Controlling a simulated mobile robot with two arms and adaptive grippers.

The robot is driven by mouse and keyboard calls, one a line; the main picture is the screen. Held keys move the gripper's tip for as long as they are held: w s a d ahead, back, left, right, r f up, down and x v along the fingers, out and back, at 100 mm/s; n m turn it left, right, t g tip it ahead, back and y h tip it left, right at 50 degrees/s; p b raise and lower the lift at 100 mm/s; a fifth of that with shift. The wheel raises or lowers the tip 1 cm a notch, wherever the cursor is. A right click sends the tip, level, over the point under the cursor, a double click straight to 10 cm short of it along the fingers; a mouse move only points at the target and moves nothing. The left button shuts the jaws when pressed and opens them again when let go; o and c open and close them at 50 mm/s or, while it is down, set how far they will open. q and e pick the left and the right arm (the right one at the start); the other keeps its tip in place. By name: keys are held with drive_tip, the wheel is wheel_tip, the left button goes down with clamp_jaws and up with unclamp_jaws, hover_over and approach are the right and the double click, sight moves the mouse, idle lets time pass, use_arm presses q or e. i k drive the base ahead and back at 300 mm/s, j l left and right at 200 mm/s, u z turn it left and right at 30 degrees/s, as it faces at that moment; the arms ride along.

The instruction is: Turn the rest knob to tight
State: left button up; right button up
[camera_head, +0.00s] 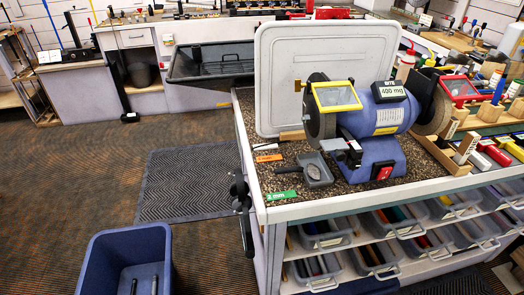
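A blue bench grinder (372,150) stands on the workbench. It has a grey wheel at each end, yellow- and red-framed eye shields and a "400 mg" display on top. A grey tool rest (333,144) sits in front of its left wheel. A small dark part (353,158) beside the rest may be the rest knob. It is too small to tell its setting. A red switch (383,173) is on the grinder's base. Neither of my grippers is in view.
A white panel (285,70) stands behind the grinder. A black clamp-like fixture (242,205) juts from the left edge. A blue bin (100,262) stands on the floor.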

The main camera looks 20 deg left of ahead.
sight(352, 165)
drive_tip(key=i+l+u, duration=0.1)
drive_tip(key=l+u, duration=0.2)
drive_tip(key=u, duration=0.15)
drive_tip(key=i+l+u, duration=0.1)
drive_tip(key=l+u, duration=0.6)
drive_tip(key=u, duration=0.25)
drive_tip(key=l+u, duration=0.45)
drive_tip(key=k+l+u, duration=0.15)
drive_tip(key=u, duration=0.3)
drive_tip(key=l, duration=0.1)
